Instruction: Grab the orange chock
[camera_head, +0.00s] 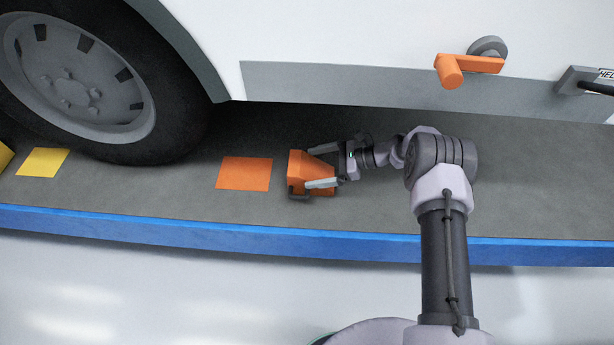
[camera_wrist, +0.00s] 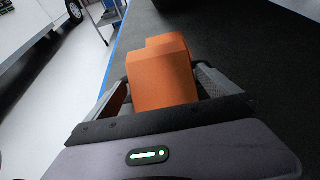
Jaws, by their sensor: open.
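The orange chock (camera_head: 297,169) sits on the dark grey floor strip, to the right of the flat orange square. It has a dark handle or bar at its near lower side. My gripper (camera_head: 320,167) is open, with one finger on the far side of the chock and one on the near side. In the wrist view the chock (camera_wrist: 160,75) stands between the two fingers (camera_wrist: 163,88). I cannot tell whether either finger touches it. The chock's lower part is hidden by the gripper body in the wrist view.
A flat orange square (camera_head: 244,173) and a yellow square (camera_head: 43,161) lie on the strip by the vehicle's wheel (camera_head: 80,85). The white vehicle side (camera_head: 340,40) carries an orange handle (camera_head: 468,65). A blue edge (camera_head: 200,230) borders the strip. The strip to the right is clear.

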